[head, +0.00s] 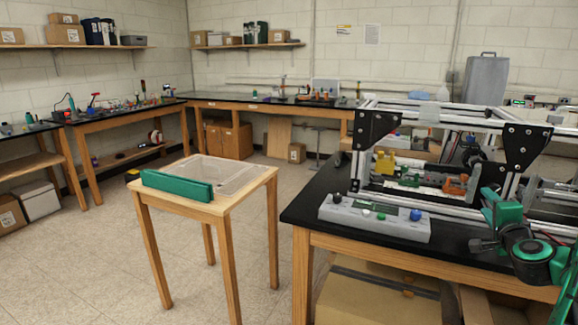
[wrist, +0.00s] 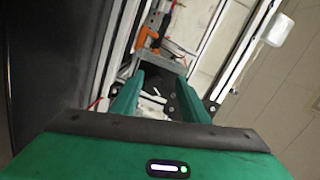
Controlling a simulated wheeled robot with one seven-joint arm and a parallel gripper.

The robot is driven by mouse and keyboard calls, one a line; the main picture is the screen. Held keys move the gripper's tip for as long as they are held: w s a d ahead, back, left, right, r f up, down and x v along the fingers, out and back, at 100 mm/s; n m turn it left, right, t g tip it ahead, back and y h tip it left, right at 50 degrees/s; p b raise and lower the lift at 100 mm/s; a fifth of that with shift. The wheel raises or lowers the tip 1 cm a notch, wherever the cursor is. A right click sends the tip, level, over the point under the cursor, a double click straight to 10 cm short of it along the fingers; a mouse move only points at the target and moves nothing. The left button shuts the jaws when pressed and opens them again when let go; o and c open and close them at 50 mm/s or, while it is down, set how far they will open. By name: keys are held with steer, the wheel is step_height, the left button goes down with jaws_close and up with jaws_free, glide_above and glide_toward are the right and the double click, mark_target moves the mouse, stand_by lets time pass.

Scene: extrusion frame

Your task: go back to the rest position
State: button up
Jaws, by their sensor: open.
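My gripper (wrist: 160,88) shows in the wrist view with its two green fingers apart and nothing seen between them. Beyond the fingertips are metal rails and parts of the extrusion frame (wrist: 215,70), seen at a tilt. In the head view my green and black arm is at the right edge, beside the extrusion frame (head: 425,108) on the black-topped bench (head: 310,205). The fingertips cannot be made out clearly in the head view, and whether they touch anything cannot be told.
A grey block with coloured knobs (head: 375,217) lies at the bench's front. A small wooden table (head: 215,207) with a green bar (head: 177,186) and a clear tray (head: 238,178) stands left of it. Open floor (head: 95,255) lies further left. Workbenches line the walls.

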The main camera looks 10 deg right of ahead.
steer(key=w+a+f+n+g+y, duration=0.25)
steer(key=a+n+y, duration=0.45)
steer(key=a, duration=0.5)
steer(key=s+a+f+n+g+y, duration=0.1)
steer(key=s+a+f+n+g, duration=0.35)
steer(key=s+a, duration=0.2)
steer(key=s+a+n+g, duration=0.1)
steer(key=s+g, duration=0.3)
steer(key=s, duration=0.9)
steer(key=s+a+n+g, duration=0.1)
steer(key=s+a+g, duration=0.2)
steer(key=s, duration=1)
steer(key=shift+r+g, duration=0.4)
steer(key=shift+g, duration=0.5)
steer(key=shift+s+a+n, duration=0.1)
steer(key=shift+n, duration=0.15)
